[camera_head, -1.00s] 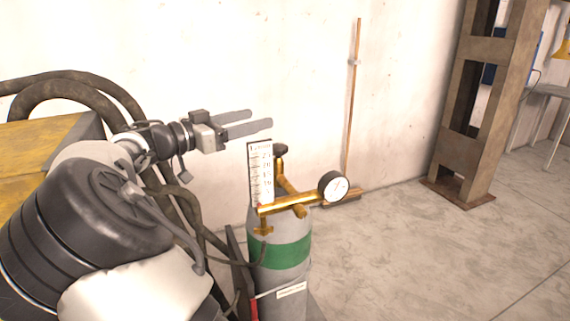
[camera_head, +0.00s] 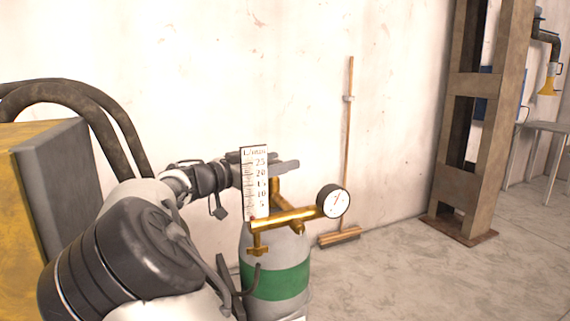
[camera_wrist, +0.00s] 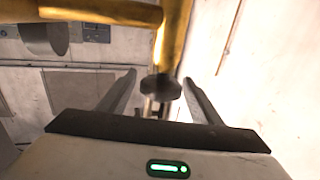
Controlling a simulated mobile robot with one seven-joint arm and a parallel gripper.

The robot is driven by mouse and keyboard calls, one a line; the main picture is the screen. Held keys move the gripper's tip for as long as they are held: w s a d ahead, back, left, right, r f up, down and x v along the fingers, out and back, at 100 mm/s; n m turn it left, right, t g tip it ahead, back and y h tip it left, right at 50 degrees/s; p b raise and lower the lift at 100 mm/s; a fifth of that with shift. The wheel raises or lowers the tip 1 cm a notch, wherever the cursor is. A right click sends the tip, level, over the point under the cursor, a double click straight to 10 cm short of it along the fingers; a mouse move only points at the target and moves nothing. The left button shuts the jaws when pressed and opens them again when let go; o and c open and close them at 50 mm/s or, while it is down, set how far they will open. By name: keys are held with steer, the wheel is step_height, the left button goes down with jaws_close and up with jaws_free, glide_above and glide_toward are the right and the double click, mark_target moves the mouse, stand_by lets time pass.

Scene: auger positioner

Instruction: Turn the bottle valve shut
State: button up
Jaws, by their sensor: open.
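The grey gas bottle (camera_head: 262,255) with a green band stands upright beside my arm. Its brass fitting (camera_head: 285,216) carries a round gauge (camera_head: 333,201) and a white flow scale (camera_head: 254,183). The dark round valve knob (camera_wrist: 160,88) shows in the wrist view, below the brass pipe (camera_wrist: 172,40). My gripper (camera_wrist: 159,80) is open, with one finger on each side of the knob and visible gaps to it. In the head view my gripper (camera_head: 288,166) is at the top of the bottle, partly behind the scale, and the knob is hidden there.
A broom (camera_head: 347,150) leans on the pale wall behind the bottle. A rusty steel column (camera_head: 468,130) stands at the right. Thick dark hoses (camera_head: 110,115) arch at the left by a yellow box (camera_head: 25,220). Floor right of the bottle is clear.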

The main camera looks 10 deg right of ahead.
steer(key=shift+x, duration=1.3)
steer(key=c, duration=1.1)
steer(key=shift+o, duration=0.2)
steer(key=shift+g, duration=0.3)
steer(key=m+g+p, duration=0.2)
steer(key=g+p, duration=0.1)
steer(key=s+m+g+h+p, duration=0.1)
steer(key=m+g+p, duration=0.1)
steer(key=g+p, duration=0.1)
steer(key=s+m+g+h+p, duration=0.1)
steer(key=m+g+p, duration=0.1)
steer(key=p, duration=0.3)
steer(key=shift+d+r+m+g, duration=0.2)
steer(key=shift+d+m+g, duration=0.1)
steer(key=shift+g, duration=0.4)
steer(key=shift+s+a+g+p, duration=0.15)
steer(key=shift+g+p, duration=0.35)
steer(key=shift+p, duration=0.25)
steer(key=shift+s+f+m+g+p, duration=0.1)
steer(key=shift+f+m+g+p, duration=0.15)
steer(key=shift+m+p, duration=0.3)
